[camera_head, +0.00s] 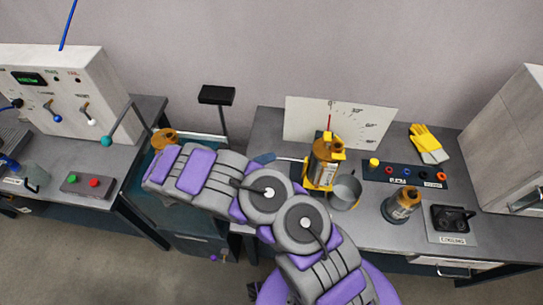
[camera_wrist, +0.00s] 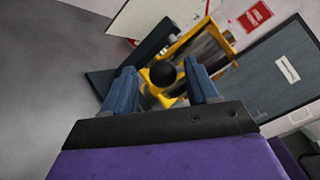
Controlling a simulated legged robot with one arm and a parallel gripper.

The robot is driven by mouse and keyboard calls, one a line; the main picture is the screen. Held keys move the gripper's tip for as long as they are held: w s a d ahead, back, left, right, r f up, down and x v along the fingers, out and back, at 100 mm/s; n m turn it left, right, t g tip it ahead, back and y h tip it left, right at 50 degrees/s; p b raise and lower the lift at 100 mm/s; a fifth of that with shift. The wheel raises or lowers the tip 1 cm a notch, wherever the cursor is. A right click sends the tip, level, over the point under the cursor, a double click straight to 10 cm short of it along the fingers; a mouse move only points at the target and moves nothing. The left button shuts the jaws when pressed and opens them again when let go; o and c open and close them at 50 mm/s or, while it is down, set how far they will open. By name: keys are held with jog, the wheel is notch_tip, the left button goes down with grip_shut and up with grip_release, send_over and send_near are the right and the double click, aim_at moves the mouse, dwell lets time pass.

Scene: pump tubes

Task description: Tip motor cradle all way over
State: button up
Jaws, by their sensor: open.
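The yellow motor cradle (camera_head: 309,184) stands on the right-hand bench and holds a motor with a brown top (camera_head: 326,149). It looks roughly upright in the head view. A thin lever (camera_head: 287,159) reaches left from it. In the wrist view the yellow cradle frame (camera_wrist: 222,32) fills the upper middle, around a shiny metal cylinder. A black ball knob (camera_wrist: 162,73) shows between the blue fingers of my gripper (camera_wrist: 163,84). The fingers are apart; contact with the knob cannot be told. In the head view a blue part of my gripper (camera_head: 262,158) shows beside the lever; my arm hides the rest.
A white dial board (camera_head: 362,121) with a red pointer stands behind the cradle. A metal pot (camera_head: 345,191) sits close at its right. A second brown-topped motor (camera_head: 403,203), a socket strip (camera_head: 402,174) and yellow gloves (camera_head: 428,144) lie further right.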

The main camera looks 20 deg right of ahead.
jog(key=d, duration=0.3)
jog(key=shift+w, duration=0.35)
jog(key=shift+a, duration=0.1)
jog(key=shift+c, duration=0.4)
jog(key=shift+d, duration=0.65)
jog(key=c, duration=0.5)
jog(key=shift+d, duration=0.1)
jog(key=shift+c, duration=0.6)
grip_shut()
